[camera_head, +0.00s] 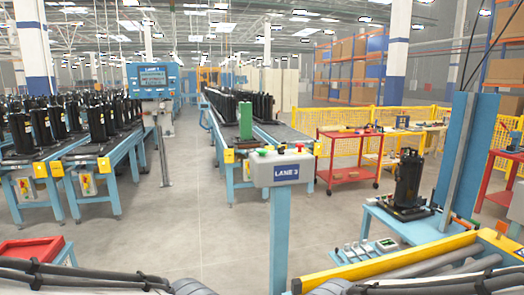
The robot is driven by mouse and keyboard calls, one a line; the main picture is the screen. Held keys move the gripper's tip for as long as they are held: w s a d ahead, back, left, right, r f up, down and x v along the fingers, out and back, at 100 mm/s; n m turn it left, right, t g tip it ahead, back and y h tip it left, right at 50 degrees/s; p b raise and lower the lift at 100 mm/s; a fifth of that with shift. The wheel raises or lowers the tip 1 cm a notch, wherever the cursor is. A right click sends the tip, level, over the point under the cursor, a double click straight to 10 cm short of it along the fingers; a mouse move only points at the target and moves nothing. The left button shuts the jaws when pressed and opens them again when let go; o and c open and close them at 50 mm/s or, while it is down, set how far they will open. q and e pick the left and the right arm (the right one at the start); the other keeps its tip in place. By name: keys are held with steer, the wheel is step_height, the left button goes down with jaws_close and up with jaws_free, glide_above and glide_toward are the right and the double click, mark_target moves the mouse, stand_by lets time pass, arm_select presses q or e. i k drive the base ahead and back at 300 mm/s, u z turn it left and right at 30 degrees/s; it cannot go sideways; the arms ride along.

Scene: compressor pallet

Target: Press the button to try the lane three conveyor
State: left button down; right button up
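A grey control box (280,168) labelled LANE 3 stands on a blue post (279,235) in front of me, near the middle of the view. On its top are a green button (262,152) at the left and a red button (299,148) at the right. Behind the box, a blue-framed conveyor (270,131) carries a row of black compressors (262,106) and one green upright piece (245,120). Parts of my two arms show along the bottom edge, apart from the box. I cannot see either gripper's fingers.
Another conveyor (90,150) with many black compressors runs at the left, with a LANE 1 screen (152,80) on a stand. A red cart (348,150) stands behind right. A blue bench (425,228) with a compressor and a yellow-framed roller table (400,268) are at right.

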mark_target(262, 152)
steer(key=u, duration=0.15)
steer(key=i, duration=1.6)
steer(key=z, duration=0.8)
